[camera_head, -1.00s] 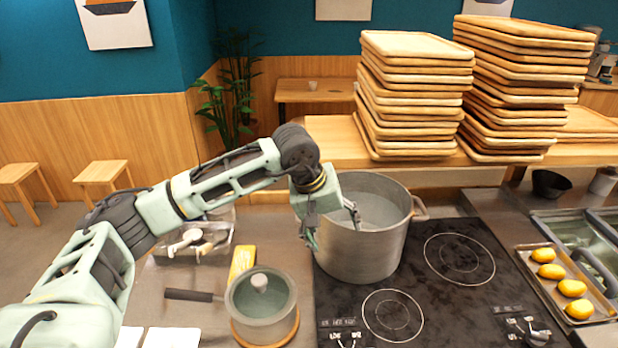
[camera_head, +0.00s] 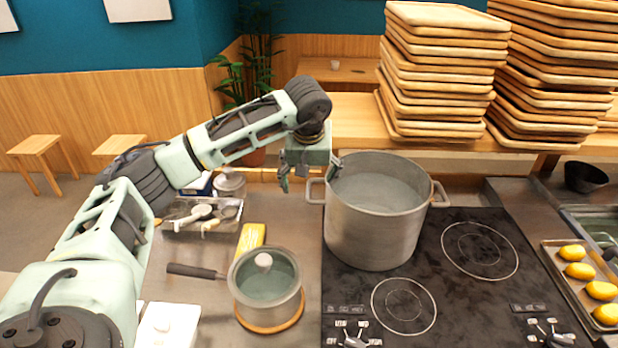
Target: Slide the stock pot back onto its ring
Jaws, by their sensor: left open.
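The large grey stock pot (camera_head: 374,225) stands upright at the back left of the black cooktop (camera_head: 455,300), with liquid inside. It has a loop handle on each side; the left handle (camera_head: 314,190) points toward my left gripper. Any ring under the pot is hidden by it. Two rings show bare, the front ring (camera_head: 403,306) and the back right ring (camera_head: 480,250). My left gripper (camera_head: 311,180) is open, fingers pointing down, above and around the region of the left handle. I cannot tell whether it touches the pot. My right gripper is not in view.
A lidded saucepan (camera_head: 265,285) sits on a wooden trivet left of the cooktop. A utensil tray (camera_head: 203,216) and a yellow block (camera_head: 251,238) lie behind it. Stacked wooden trays (camera_head: 440,75) stand behind the pot. A tray of yellow items (camera_head: 578,270) is at right.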

